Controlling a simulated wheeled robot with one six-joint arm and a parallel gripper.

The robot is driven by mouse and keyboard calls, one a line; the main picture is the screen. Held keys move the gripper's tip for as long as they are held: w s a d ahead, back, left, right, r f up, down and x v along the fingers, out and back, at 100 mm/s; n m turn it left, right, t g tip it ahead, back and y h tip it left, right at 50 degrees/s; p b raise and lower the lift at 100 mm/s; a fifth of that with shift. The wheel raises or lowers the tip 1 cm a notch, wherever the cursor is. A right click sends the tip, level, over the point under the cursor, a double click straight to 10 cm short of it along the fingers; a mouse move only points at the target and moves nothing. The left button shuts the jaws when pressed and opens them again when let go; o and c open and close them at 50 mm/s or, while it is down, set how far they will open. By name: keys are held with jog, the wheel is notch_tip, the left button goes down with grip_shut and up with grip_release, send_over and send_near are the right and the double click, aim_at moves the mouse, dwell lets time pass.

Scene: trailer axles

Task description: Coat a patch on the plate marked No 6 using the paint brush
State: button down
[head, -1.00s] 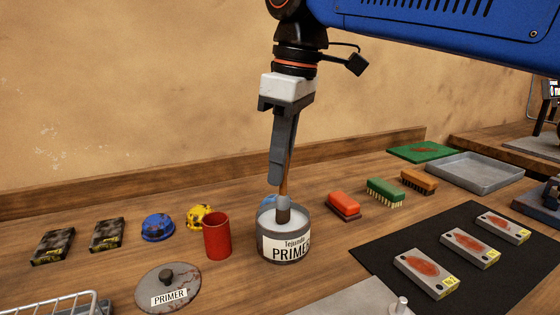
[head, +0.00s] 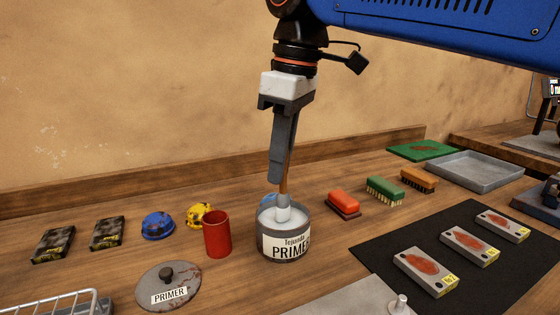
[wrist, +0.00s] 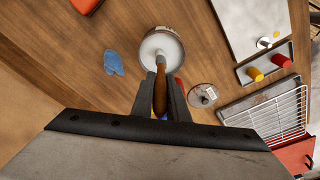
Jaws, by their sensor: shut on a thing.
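My gripper (head: 279,178) is shut on the wooden handle of the paint brush (head: 284,188), which points down. The wrist view also shows the handle (wrist: 160,95) between the fingers. The brush head is inside the open grey primer tin (head: 285,248), over or in the pale primer; its bristles look whitish, and their exact tip is unclear. Three grey plates, near (head: 425,272), middle (head: 470,247) and far (head: 503,226), lie on a black mat (head: 385,252). Each has a rusty red patch and a yellow tag. The numbers are too small to read.
The primer lid (head: 168,288) and a red cup (head: 217,235) stand left of the tin. Brushes, including a red one (head: 343,203), stand behind the mat. A grey tray (head: 480,171) is at the back right. A metal sheet with a knob (head: 398,304) is in front.

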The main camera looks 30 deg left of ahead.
jog(key=shift+r, duration=3.5)
